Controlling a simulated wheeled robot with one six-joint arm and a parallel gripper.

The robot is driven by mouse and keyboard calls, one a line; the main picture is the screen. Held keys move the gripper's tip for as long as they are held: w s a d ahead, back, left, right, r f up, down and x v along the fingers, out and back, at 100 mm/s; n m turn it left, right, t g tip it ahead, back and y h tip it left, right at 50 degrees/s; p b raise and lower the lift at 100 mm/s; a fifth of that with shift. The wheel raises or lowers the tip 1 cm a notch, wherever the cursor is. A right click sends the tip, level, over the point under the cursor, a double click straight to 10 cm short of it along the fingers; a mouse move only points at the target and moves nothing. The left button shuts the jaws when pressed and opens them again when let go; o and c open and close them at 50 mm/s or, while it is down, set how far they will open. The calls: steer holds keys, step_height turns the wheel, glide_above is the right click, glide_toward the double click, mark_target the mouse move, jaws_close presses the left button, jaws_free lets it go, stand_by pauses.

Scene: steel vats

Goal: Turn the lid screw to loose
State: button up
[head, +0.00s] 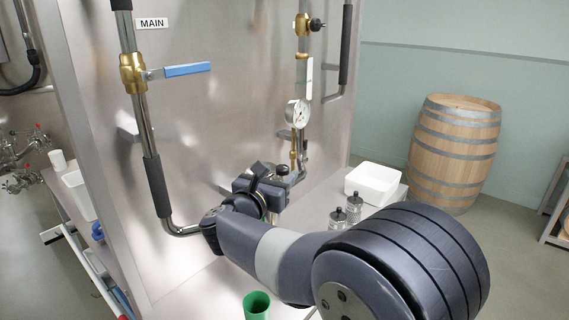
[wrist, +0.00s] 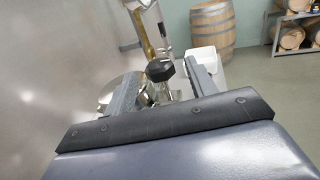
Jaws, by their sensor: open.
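In the wrist view the lid screw shows as a black knob (wrist: 160,70) on a bright metal stem. It stands between the two fingers of my gripper (wrist: 163,80), with a gap visible on both sides. The fingers are open and hold nothing. In the head view my gripper (head: 266,188) is at the vat front, below the pressure gauge. A small dark knob just beyond it looks like the same screw (head: 282,170). My gripper and arm hide most of the lid there. I cannot tell how tight the screw is.
The steel vat wall (head: 220,120) rises close on the left, with a blue-handled valve (head: 187,70) and a gauge (head: 297,113). A white tub (head: 371,184), small metal canisters (head: 354,208) and a green cup (head: 256,305) stand nearby. A barrel (head: 455,150) is at the back right.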

mark_target(285, 167)
steer(key=shift+p+x, duration=0.45)
steer(key=shift+x, duration=1.9)
steer(key=c, duration=1)
steer(key=shift+o, duration=0.2)
